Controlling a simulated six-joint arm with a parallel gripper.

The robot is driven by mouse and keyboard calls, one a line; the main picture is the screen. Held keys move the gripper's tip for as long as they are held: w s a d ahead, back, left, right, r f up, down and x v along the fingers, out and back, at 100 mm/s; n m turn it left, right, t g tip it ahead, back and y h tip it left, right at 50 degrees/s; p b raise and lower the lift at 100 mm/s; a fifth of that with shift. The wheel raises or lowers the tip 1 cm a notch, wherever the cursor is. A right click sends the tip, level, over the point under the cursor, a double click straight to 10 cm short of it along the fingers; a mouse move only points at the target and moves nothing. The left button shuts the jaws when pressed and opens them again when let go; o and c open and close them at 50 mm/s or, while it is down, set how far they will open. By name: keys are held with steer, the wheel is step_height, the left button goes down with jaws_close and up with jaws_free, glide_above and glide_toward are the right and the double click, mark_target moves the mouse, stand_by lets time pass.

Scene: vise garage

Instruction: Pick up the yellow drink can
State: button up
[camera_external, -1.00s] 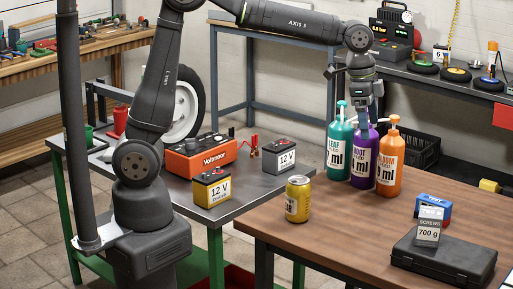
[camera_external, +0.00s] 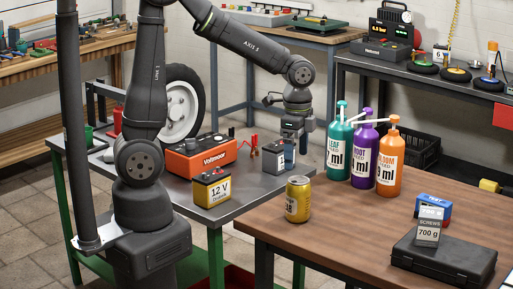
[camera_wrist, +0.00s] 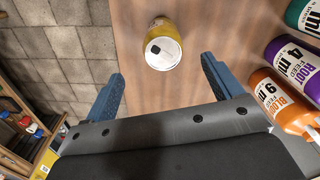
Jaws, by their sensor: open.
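The yellow drink can (camera_external: 298,199) stands upright near the left edge of the brown wooden table (camera_external: 350,240). In the wrist view I see the can's silver top (camera_wrist: 163,51) from above, past the fingertips and roughly centred between them. My gripper (camera_external: 289,160) points down behind the can in the external view, in front of a 12 V battery. In the wrist view my gripper (camera_wrist: 160,85) has its two blue fingers spread wide with nothing between them. The can is apart from both fingers.
Teal (camera_external: 340,148), purple (camera_external: 364,152) and orange (camera_external: 389,162) pump bottles stand right of the can. A grey bench (camera_external: 245,190) on the left holds batteries (camera_external: 212,187) and an orange charger (camera_external: 200,155).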

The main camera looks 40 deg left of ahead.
mark_target(296, 179)
step_height(296, 179, down, 7)
steer(key=shift+f, duration=0.1)
steer(key=shift+w+d+f, duration=0.15)
steer(key=shift+d+f, duration=0.05)
steer(key=shift+f, duration=1.15)
steer(key=shift+w+d+f, duration=0.1)
steer(key=shift+d+f, duration=0.05)
steer(key=shift+f, duration=1.15)
steer(key=c, duration=1.1)
